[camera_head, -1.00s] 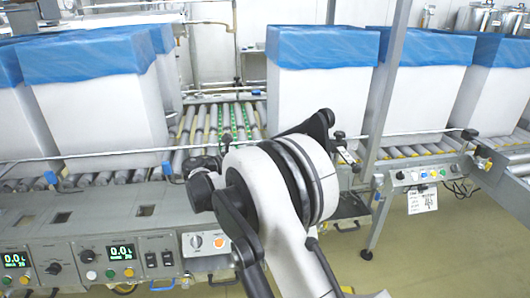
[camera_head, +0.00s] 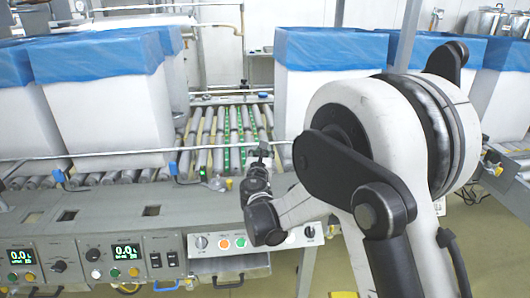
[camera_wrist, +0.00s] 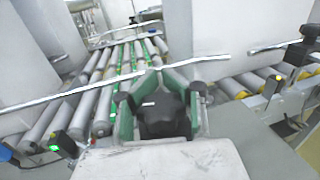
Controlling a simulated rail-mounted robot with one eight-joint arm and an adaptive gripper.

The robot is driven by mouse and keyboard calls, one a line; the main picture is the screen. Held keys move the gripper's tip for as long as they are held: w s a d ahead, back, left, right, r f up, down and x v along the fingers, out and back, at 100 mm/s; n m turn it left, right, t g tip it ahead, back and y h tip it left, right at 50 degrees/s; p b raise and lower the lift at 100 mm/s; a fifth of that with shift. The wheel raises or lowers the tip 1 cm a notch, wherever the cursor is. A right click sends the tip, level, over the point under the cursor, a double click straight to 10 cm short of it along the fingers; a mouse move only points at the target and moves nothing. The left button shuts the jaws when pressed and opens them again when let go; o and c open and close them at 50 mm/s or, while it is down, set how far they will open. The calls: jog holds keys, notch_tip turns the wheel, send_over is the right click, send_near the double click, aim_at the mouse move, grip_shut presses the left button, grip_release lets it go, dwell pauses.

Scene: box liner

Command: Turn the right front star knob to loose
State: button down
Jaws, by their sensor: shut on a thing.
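My gripper (camera_head: 260,160) reaches to the front guide rail at the right end of the central roller lane in the head view. In the wrist view its green fingers (camera_wrist: 158,71) converge and are shut at the rail. The right front star knob is hidden between the fingertips, and its turn position cannot be read. The front guide rail (camera_head: 130,156) runs across in front of the boxes, and in the wrist view it (camera_wrist: 66,93) passes just beyond the fingertips.
White boxes with blue liners stand left (camera_head: 105,110) and right (camera_head: 318,85) of the open rollers (camera_head: 228,130). A control panel (camera_head: 125,262) with knobs and displays lies in front. A lit sensor (camera_wrist: 62,143) sits by the rail. My arm hides much of the right side.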

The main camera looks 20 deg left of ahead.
jog(key=n+g+y, duration=0.1)
jog(key=y, duration=0.1)
jog(key=n+g+y, duration=0.1)
jog(key=n+y, duration=0.1)
jog(key=s+a+n+g+y, duration=0.1)
jog(key=y, duration=0.1)
jog(key=shift+f+n+y, duration=0.15)
jog(key=shift+n+y, duration=0.15)
jog(key=n+g+y, duration=0.2)
jog(key=n+g, duration=0.1)
jog(key=g, duration=0.2)
jog(key=s+a+n+g+y, duration=0.1)
jog(key=n+g+y, duration=0.2)
jog(key=n+g, duration=0.1)
jog(key=s+n+g+y, duration=0.1)
jog(key=n+g+y, duration=0.1)
jog(key=n+g, duration=0.2)
jog(key=shift+s+a+g, duration=0.1)
jog(key=shift+a+g, duration=0.1)
jog(key=shift+g, duration=0.6)
jog(key=shift+s+d+n+g+h, duration=0.1)
jog(key=shift+s+n+g+h, duration=0.1)
jog(key=shift+n+g, duration=0.75)
jog(key=shift+s+n+g+h, duration=0.2)
jog(key=shift+n+g, duration=0.25)
jog(key=shift+g, duration=0.85)
jog(key=shift+s+d+n+g+h, duration=0.1)
jog(key=shift+s+n+g, duration=0.15)
jog(key=shift+n+g, duration=0.7)
jog(key=shift+g, duration=0.3)
